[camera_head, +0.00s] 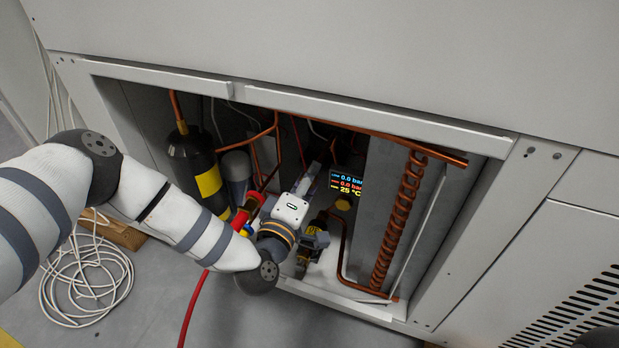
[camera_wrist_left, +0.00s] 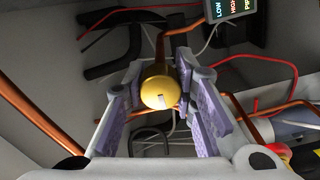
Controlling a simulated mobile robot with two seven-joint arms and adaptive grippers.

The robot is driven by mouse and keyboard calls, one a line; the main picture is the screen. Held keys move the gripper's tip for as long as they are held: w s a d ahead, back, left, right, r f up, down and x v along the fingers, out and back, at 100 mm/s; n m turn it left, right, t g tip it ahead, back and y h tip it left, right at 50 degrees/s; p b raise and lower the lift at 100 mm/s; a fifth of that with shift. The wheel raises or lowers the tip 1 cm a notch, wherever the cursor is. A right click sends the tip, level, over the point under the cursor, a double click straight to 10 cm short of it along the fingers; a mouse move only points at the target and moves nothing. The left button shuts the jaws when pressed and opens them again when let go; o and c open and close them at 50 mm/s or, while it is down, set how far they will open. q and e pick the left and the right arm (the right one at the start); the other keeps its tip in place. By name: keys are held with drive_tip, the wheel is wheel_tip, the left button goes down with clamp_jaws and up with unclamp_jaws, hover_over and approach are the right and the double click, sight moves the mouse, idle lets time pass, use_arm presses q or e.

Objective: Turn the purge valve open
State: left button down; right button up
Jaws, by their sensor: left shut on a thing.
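My left gripper (camera_head: 312,178) reaches into the open lower bay of the cabinet. In the left wrist view my left gripper (camera_wrist_left: 165,98) has its purple-padded fingers on either side of a round yellow knob (camera_wrist_left: 158,92) and is shut on it. The knob has a small pale mark on its face and sits by a copper pipe. I cannot tell for sure whether this knob is the purge valve. In the head view a yellow cap (camera_head: 343,204) shows just below the small display. My right gripper is not in view.
The display (camera_head: 346,184) reads 0.0 bar, 0.0 bar and 25 °C. A black cylinder with a yellow band (camera_head: 208,182) stands left in the bay. A coiled copper pipe (camera_head: 398,220) stands right. A red hose (camera_head: 192,305) and a white cable coil (camera_head: 85,280) lie in front.

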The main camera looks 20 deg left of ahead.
use_arm(q)
drive_tip(key=shift+n, duration=0.3)
drive_tip(key=c, duration=1.3)
unclamp_jaws()
drive_tip(key=s, duration=1.2)
drive_tip(key=shift+a, duration=0.2)
